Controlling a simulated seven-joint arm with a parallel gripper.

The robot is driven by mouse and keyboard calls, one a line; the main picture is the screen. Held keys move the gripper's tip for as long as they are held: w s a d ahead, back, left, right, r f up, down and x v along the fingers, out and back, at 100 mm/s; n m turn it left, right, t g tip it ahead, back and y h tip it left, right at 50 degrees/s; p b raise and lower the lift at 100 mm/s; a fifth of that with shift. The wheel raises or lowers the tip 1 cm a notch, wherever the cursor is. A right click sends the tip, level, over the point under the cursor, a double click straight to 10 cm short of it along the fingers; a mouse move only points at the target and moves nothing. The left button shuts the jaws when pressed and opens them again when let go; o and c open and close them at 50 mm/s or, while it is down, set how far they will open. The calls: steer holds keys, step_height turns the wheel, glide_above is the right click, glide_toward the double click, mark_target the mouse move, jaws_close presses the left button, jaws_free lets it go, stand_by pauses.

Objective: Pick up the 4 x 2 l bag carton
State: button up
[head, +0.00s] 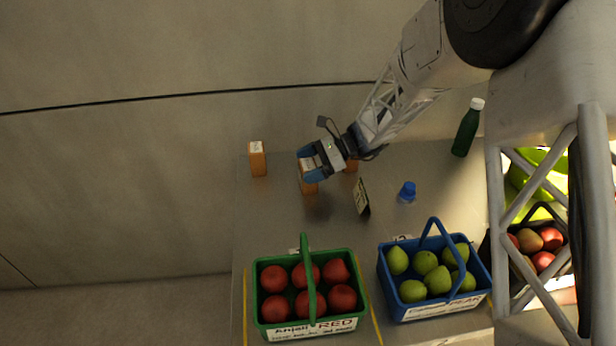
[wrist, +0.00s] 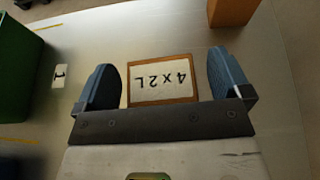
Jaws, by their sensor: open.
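The 4 x 2 L bag carton is a small orange-brown box with a white top label. In the wrist view the carton (wrist: 162,80) lies between my two blue fingers, its label reading "4 x 2L" upside down. In the head view the carton (head: 309,187) shows only in part below my gripper (head: 308,164), which hides the rest. My gripper is open, with a finger on each side of the carton and a visible gap at each side.
Another orange carton (head: 257,160) stands to the left, and one (head: 351,165) is partly hidden just right of my gripper. A small dark sign (head: 362,197), a blue-capped item (head: 407,192) and a green bottle (head: 467,130) stand rightward. Green (head: 258,300) and blue (head: 386,280) fruit baskets stand in front.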

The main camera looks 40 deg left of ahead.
steer(key=shift+c, duration=0.2)
steer(key=c, duration=1)
steer(key=shift+r, duration=0.15)
steer(key=shift+c, duration=0.2)
steer(key=shift+r, duration=0.55)
step_height(320, 180, up, 2)
steer(key=shift+r, duration=0.1)
steer(key=s+d+r, duration=0.1)
steer(key=s+d, duration=0.9)
steer(key=d, duration=0.2)
steer(key=shift+s+d+r, duration=0.15)
steer(key=shift+r, duration=0.05)
